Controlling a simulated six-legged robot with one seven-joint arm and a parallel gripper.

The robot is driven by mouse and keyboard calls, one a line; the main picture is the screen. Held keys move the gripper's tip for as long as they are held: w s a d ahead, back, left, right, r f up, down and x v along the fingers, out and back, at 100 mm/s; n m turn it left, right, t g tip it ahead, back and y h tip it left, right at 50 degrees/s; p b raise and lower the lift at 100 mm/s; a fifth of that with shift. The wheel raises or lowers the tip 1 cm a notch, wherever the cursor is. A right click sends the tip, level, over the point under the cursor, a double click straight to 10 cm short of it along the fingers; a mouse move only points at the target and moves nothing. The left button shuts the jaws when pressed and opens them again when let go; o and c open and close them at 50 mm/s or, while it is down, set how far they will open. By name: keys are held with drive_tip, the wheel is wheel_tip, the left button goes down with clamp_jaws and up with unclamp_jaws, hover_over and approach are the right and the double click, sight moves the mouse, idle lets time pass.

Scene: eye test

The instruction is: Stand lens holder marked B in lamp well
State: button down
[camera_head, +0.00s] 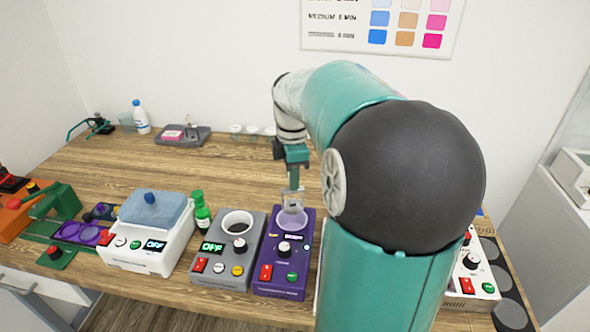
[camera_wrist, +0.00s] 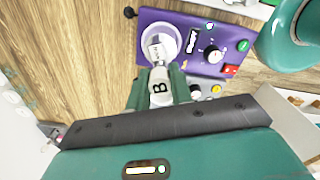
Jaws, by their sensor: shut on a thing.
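The lens holder (camera_wrist: 159,88) is pale grey with a black letter B facing the wrist camera. My gripper (camera_wrist: 158,94) is shut on it, with a green finger on each side. In the head view the holder (camera_head: 292,202) hangs below my gripper (camera_head: 294,186), over a purple box (camera_head: 283,282). The box has a round lilac-rimmed well (camera_head: 292,225) on top. In the wrist view the holder's far end overlaps this well (camera_wrist: 148,55). I cannot tell whether its tip is inside the well or just above it.
A grey box (camera_head: 222,273) with a white-rimmed round opening stands close left of the purple box. A green bottle (camera_head: 202,218) and a white box with a blue top (camera_head: 155,212) stand farther left. The wooden table (camera_head: 150,165) is clear behind them. My arm hides much of the right side.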

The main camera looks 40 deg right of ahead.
sight(292, 206)
drive_tip(key=shift+s+a+f, duration=0.1)
drive_tip(key=shift+a+f, duration=0.2)
drive_tip(key=shift+f, duration=4.05)
drive_tip(key=shift+d+f, duration=0.1)
drive_tip(key=shift+f, duration=0.2)
drive_tip(key=c, duration=0.8)
unclamp_jaws()
drive_tip(key=shift+c, duration=0.2)
drive_tip(key=shift+r, duration=0.15)
drive_tip(key=shift+r, duration=2.9)
